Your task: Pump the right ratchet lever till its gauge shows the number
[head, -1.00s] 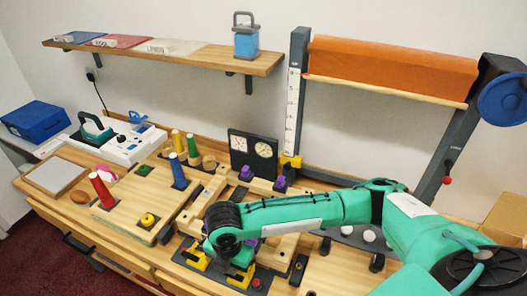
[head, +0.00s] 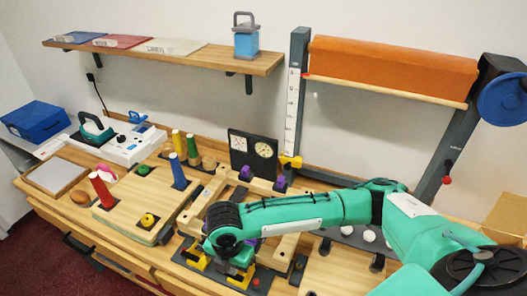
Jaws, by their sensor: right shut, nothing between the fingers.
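A dark gauge panel (head: 253,153) with two round white dials stands at the back of the bench; the dial readings are too small to tell. My right gripper (head: 231,268) points down at the front of the bench, shut and empty, partly hidden under its own wrist. Yellow parts (head: 195,256) show just left of it, and another yellow part (head: 240,279) shows close in front of it. They sit by a dark base (head: 262,283) with a red knob. I cannot tell which part is the right lever or whether the gripper touches it. My left gripper is not in view.
A wooden frame with purple clamps (head: 279,183) lies behind my right wrist. An upright white scale (head: 292,112) with a yellow slider stands behind. My right forearm covers much of the right bench.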

